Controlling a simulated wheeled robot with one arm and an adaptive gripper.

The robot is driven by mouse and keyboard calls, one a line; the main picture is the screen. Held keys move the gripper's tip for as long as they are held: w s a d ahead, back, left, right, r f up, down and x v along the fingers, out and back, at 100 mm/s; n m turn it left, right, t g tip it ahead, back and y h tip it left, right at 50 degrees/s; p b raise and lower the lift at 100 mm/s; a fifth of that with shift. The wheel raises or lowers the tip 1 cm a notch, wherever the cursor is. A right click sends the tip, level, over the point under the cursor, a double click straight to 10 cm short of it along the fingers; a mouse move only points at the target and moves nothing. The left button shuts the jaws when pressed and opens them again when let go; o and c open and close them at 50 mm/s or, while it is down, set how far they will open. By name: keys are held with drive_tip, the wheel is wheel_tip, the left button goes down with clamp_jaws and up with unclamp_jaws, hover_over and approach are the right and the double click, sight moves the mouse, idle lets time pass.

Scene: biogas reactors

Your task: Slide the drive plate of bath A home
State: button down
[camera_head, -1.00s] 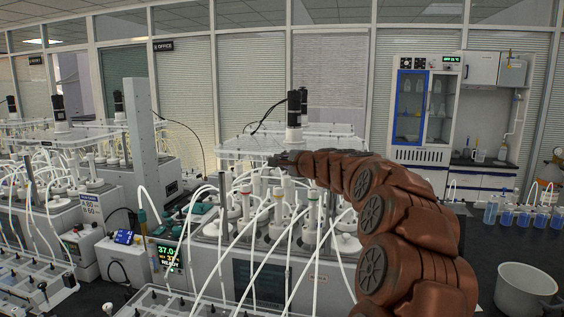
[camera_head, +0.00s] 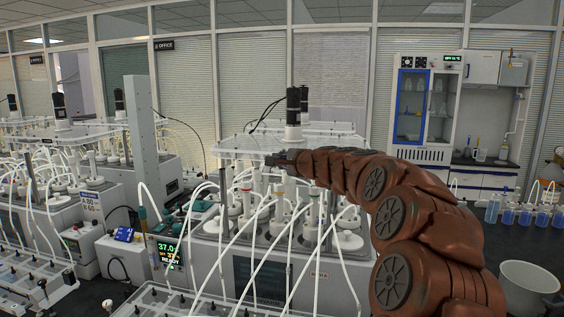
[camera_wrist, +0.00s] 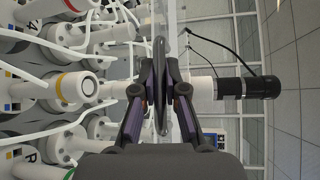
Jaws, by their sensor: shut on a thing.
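The clear drive plate (camera_head: 236,144) lies flat above the front bath (camera_head: 330,270), with a black motor (camera_head: 293,104) standing on it. In the wrist view the plate (camera_wrist: 177,30) appears edge-on, and the motor (camera_wrist: 250,88) with its white collar (camera_wrist: 203,88) points right. My gripper (camera_head: 272,160) is at the plate's front side. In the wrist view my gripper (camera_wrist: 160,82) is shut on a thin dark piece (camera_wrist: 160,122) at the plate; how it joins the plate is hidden. I cannot read a letter A on this bath.
White-capped reactor bottles (camera_wrist: 72,87) and pale tubes (camera_head: 262,255) crowd below the plate. A grey column (camera_head: 141,130) stands left of the bath. A white pot (camera_head: 530,288) and blue-liquid bottles (camera_head: 508,215) stand at the right on the dark bench.

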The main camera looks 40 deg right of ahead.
drive_tip(key=s+a+b, duration=0.1)
drive_tip(key=s+a, duration=0.6)
drive_tip(key=a, duration=0.1)
drive_tip(key=shift+b, duration=0.4)
drive_tip(key=shift+f, duration=0.1)
drive_tip(key=c, duration=1.7)
unclamp_jaws()
drive_tip(key=shift+o, duration=0.9)
drive_tip(key=shift+s+a, duration=0.1)
drive_tip(key=shift+s, duration=0.05)
drive_tip(key=o, duration=0.3)
drive_tip(key=s, duration=0.4)
drive_tip(key=s+r, duration=0.1)
drive_tip(key=s, duration=0.3)
drive_tip(key=s+r, duration=0.1)
drive_tip(key=s, duration=0.2)
drive_tip(key=shift+s+a, duration=0.2)
drive_tip(key=shift+s, duration=0.2)
